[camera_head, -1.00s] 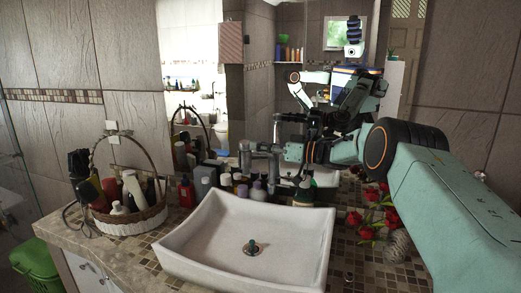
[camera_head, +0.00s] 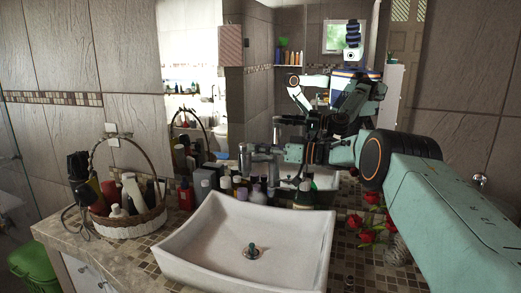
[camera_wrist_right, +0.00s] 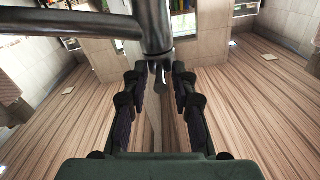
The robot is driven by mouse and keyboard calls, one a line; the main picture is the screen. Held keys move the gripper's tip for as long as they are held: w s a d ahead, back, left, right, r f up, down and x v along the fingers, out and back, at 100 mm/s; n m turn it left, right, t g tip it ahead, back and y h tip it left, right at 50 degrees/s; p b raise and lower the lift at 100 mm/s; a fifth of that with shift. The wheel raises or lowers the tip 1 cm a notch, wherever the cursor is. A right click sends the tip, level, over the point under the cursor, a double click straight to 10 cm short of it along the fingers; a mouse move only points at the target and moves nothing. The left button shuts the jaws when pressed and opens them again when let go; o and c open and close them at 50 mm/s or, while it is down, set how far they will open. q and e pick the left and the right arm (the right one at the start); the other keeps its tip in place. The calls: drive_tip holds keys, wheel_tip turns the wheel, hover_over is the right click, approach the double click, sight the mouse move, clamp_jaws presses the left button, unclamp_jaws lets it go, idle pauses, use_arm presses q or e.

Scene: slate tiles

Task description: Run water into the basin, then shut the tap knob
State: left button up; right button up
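The white basin (camera_head: 190,262) stands on the counter, with a drain plug (camera_head: 252,248) at its bottom. I see no water in it and no stream. The metal tap (camera_head: 245,158) rises behind the basin. My right gripper (camera_head: 280,152) reaches in from the right, close beside the tap's top. In the right wrist view, the tap (camera_wrist_right: 154,25) stands just past my fingertips. A short metal piece, perhaps the knob (camera_wrist_right: 160,78), lies between the open fingers (camera_wrist_right: 163,72), with gaps on both sides. My left gripper is outside the view.
Several bottles (camera_head: 185,195) crowd behind the basin. A wicker basket (camera_head: 135,228) of toiletries stands at the left, and red flowers (camera_head: 366,237) lie at the right under my right arm. A mirror behind reflects me. Some counter left of the basin is clear.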

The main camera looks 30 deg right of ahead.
drive_tip(key=shift+o, duration=0.2)
drive_tip(key=shift+f, duration=0.1)
drive_tip(key=v, duration=1.1)
drive_tip(key=shift+s+d, duration=0.2)
drive_tip(key=shift+s, duration=0.15)
drive_tip(key=shift+s+d, duration=0.1)
idle(0.4)
